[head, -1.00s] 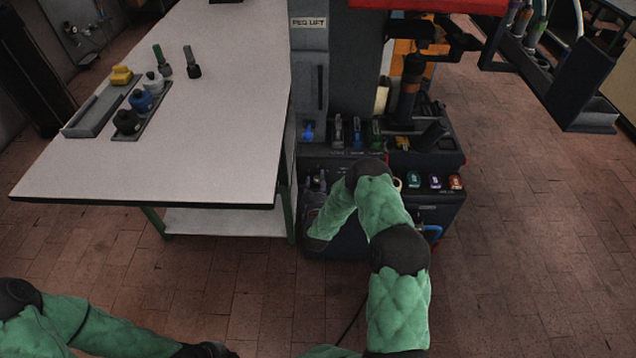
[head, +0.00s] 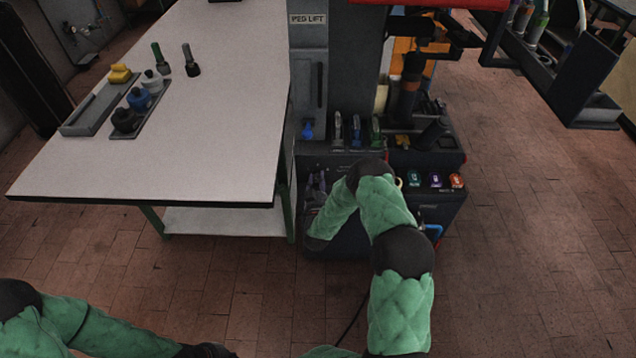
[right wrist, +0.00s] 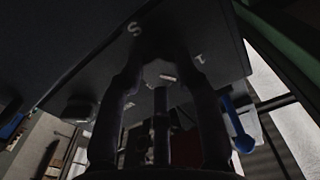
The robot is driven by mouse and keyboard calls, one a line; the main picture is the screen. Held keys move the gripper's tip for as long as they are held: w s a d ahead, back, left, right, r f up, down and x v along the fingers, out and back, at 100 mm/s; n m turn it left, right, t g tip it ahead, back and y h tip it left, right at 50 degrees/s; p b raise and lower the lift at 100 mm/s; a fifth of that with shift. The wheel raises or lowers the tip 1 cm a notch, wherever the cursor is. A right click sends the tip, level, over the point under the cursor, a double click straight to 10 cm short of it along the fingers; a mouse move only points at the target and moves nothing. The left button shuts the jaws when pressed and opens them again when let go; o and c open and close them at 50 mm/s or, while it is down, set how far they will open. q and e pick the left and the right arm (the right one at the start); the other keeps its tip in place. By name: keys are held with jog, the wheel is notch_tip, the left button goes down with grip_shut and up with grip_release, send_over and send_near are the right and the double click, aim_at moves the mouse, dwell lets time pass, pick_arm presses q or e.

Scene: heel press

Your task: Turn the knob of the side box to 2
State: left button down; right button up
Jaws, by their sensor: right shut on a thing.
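In the right wrist view, my right gripper (right wrist: 163,66) has its two dark fingers around the knob (right wrist: 158,74), which shows a small pale mark. The knob sits on the dark face of the side box (right wrist: 222,72). A pale "1" is printed right of the fingertips, and another pale character, which looks like a 2 or an S, is above left. The knob's exact pointing is hard to tell, since the fingers cover much of it. In the head view, my right arm reaches down to the machine's left side, and the knob is hidden there.
A pale table (head: 215,110) stands left of the machine (head: 340,70), close to my right forearm. It carries a grey tray (head: 85,122) and several bottles and plugs. Brick floor is free to the right.

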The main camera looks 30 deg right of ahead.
jog(key=m+b, duration=0.2)
jog(key=m, duration=0.1)
jog(key=m+b, duration=0.1)
jog(key=m, duration=0.1)
jog(key=shift+w+d+r, duration=0.1)
jog(key=shift+w+r, duration=0.05)
jog(key=shift+r, duration=0.1)
grip_shut()
jog(key=shift+d+r+m+b, duration=0.1)
jog(key=shift+m+b, duration=0.2)
jog(key=shift+m, duration=0.6)
jog(key=shift+r, duration=0.1)
jog(key=o, duration=1.1)
grip_release()
jog(key=shift+f, duration=0.2)
jog(key=shift+s, duration=0.2)
